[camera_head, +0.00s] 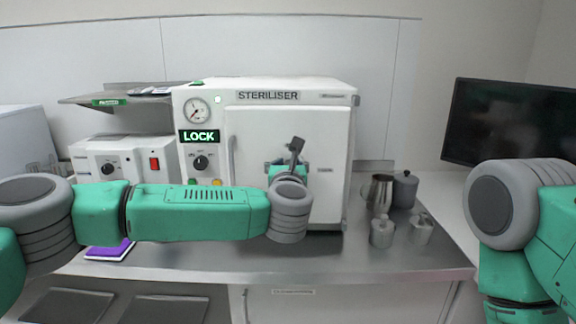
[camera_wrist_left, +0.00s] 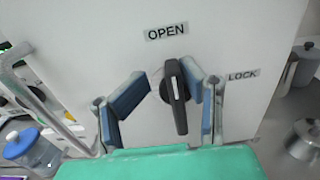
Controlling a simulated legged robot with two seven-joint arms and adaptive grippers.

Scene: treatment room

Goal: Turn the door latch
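The steriliser (camera_head: 288,120) is a white box on the counter with its door shut. Its door latch (camera_head: 296,150) is a dark lever on the door front; in the left wrist view the latch (camera_wrist_left: 177,98) lies between the printed words OPEN and LOCK. My left gripper (camera_head: 287,170) is at the latch. In the left wrist view the left gripper (camera_wrist_left: 166,80) has its blue-padded fingers apart, one on each side of the lever. The right finger is close to the lever; I cannot tell if it touches. The left finger shows a gap. My right gripper is out of view.
A green LOCK display (camera_head: 199,136) lights the panel under a gauge (camera_head: 197,109). Metal jugs and canisters (camera_head: 382,232) stand right of the steriliser. A vertical door handle (camera_wrist_left: 50,105) is left of the gripper. A dark screen (camera_head: 510,125) is at right.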

